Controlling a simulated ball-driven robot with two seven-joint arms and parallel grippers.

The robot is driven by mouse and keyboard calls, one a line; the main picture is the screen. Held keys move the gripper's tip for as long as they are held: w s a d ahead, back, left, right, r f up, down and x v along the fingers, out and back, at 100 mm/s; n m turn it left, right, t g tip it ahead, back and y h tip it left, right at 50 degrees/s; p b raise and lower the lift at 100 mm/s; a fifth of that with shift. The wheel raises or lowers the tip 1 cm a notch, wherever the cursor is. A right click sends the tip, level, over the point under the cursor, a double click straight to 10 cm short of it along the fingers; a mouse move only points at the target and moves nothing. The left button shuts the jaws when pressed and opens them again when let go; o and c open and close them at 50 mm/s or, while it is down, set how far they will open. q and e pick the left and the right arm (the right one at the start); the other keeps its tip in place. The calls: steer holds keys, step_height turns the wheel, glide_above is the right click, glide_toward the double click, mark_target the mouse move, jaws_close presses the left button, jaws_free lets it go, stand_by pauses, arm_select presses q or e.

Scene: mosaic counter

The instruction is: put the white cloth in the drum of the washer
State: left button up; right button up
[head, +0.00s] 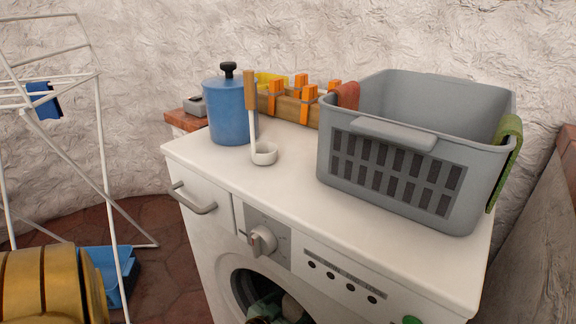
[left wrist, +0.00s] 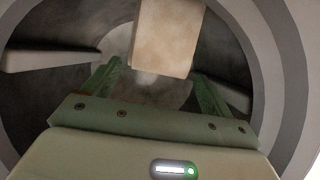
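The washer (head: 200,240) stands in front of me, its round door opening (head: 238,290) cut off by the bottom edge of the head view. In the left wrist view the grey drum (left wrist: 235,70) surrounds my left gripper (left wrist: 157,72). Its two green fingers are spread apart. The off-white cloth (left wrist: 165,32) shows inside the drum, just beyond the fingertips, with a clear gap to the left finger. The right fingertip looks close to its lower corner; contact cannot be told. In the head view the cloth (head: 292,307) shows partly, beside the green gripper. My right gripper is not in view.
The drum has pale inner paddles (left wrist: 55,60). On the washer top stand a grey basket (head: 400,190) with a red cloth (head: 348,95) and green cloth (head: 507,150) over its rim, a blue canister (head: 226,110) and a ladle (head: 264,154). A drying rack (head: 100,150) stands left.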

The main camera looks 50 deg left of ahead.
arm_select(q)
steer(key=shift+r, duration=0.25)
steer(key=p+v, duration=0.3)
steer(key=v, duration=0.9)
steer(key=s+d+f+m+g, duration=0.3)
steer(key=s+f+g, duration=0.1)
steer(key=s, duration=0.5)
steer(key=s+d+f+m+g, duration=0.2)
steer(key=s+f+m+g, duration=0.1)
steer(key=s, duration=0.6)
steer(key=s+d+f+m+g, duration=0.3)
steer(key=s+g, duration=0.3)
steer(key=s, duration=0.4)
steer(key=shift+d+f+m+h, duration=0.4)
steer(key=shift+f+m, duration=0.3)
steer(key=shift+f, duration=0.15)
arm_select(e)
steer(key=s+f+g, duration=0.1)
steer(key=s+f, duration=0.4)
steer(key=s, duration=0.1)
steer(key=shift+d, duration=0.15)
arm_select(q)
steer(key=shift+a, duration=0.1)
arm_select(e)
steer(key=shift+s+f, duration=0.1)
